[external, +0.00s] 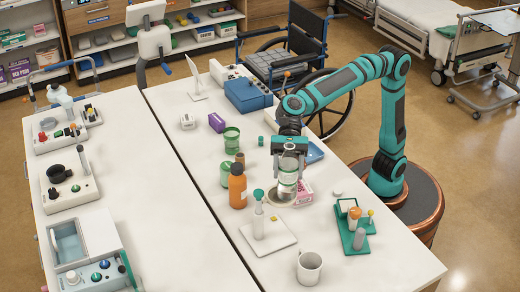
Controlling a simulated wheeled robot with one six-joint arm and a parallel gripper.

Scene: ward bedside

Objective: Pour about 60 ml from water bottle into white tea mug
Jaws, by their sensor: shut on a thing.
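The white tea mug (309,269) stands upright near the front end of the right table. My gripper (288,158) points down over the table and is shut on a clear bottle with a pale green band, which I take as the water bottle (288,182). The bottle is upright, behind and slightly left of the mug, well apart from it. The jaws hide its top. I cannot tell whether its base touches the round mat under it. The inside of the mug is too small to read.
An orange bottle (237,186) stands close left of the held bottle. A white stand with a teal-topped post (267,236) lies between them and the mug. A pink box (304,192) and a green tray (354,231) are to the right. The table's front left is clear.

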